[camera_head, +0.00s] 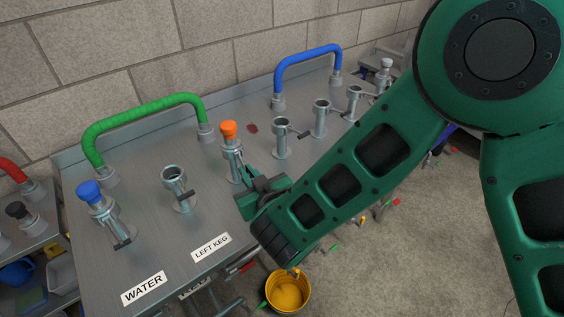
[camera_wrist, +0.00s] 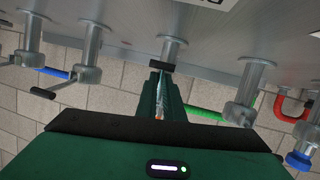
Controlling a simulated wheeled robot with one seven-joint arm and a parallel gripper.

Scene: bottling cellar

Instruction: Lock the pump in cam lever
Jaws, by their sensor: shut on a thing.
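A metal coupling with an orange cap (camera_head: 229,130) stands upright on the steel bench, right of an open coupling (camera_head: 176,178). My gripper (camera_head: 252,188) is low at this coupling's right side, partly hidden behind my own arm. In the wrist view my gripper's jaws (camera_wrist: 160,92) are shut just at the dark-tipped cam lever (camera_wrist: 164,67) of the coupling (camera_wrist: 172,46). The jaws appear to hold this lever's end. They hide part of the lever, so its exact angle is unclear. No label reading pump in is visible.
A blue-capped coupling (camera_head: 89,190) and several other couplings stand along the bench (camera_head: 135,245). A green hose (camera_head: 140,112) and a blue hose (camera_head: 305,53) arch behind. Labels read WATER (camera_head: 143,288) and LEFT KEG (camera_head: 211,247). A yellow bucket (camera_head: 306,303) is below the front edge.

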